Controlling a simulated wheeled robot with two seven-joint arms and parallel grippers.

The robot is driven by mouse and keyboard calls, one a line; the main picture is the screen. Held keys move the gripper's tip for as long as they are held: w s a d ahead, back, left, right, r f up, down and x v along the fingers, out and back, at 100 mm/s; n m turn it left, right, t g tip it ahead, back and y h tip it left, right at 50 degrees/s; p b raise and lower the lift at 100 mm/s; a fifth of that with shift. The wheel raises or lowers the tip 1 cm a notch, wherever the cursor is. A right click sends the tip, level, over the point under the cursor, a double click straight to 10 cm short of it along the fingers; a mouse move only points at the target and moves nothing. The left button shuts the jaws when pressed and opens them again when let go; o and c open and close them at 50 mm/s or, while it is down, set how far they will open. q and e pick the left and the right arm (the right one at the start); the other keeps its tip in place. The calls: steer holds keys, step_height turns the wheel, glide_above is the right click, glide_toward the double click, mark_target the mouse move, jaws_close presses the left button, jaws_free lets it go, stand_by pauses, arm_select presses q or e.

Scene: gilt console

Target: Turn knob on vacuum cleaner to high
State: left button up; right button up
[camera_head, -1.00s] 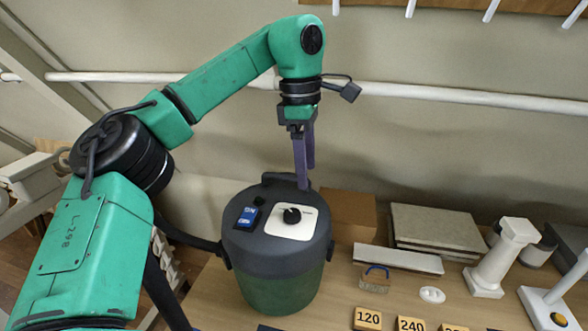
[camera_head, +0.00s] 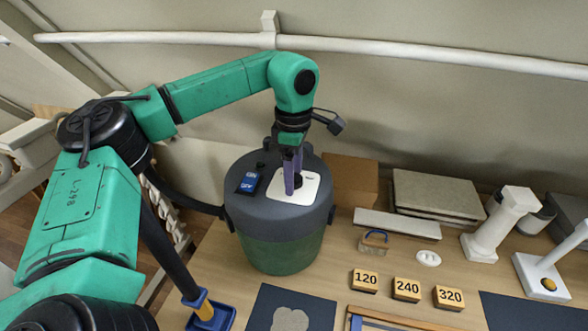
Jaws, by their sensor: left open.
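The vacuum cleaner (camera_head: 283,224) stands upright on the workbench, with a dark grey lid and a green body. A blue switch (camera_head: 248,183) sits on the left of the lid. A white plate (camera_head: 309,190) on the lid carries the black knob (camera_head: 298,181), which my left gripper's fingers partly hide. My left gripper (camera_head: 291,187) points down at the knob with its purple fingers open around or right beside it. I cannot tell whether they touch it, and the knob's pointer is hidden. My right gripper is not in view.
A cardboard box (camera_head: 351,182) and a stack of slabs (camera_head: 436,196) stand behind and right of the vacuum. Number blocks (camera_head: 407,289), a small column (camera_head: 497,224) and dark sheets (camera_head: 275,311) are on the bench. A black hose (camera_head: 180,204) leaves the vacuum's left side.

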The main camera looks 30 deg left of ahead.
arm_select(q)
steer(key=shift+c, duration=0.5)
jaws_close()
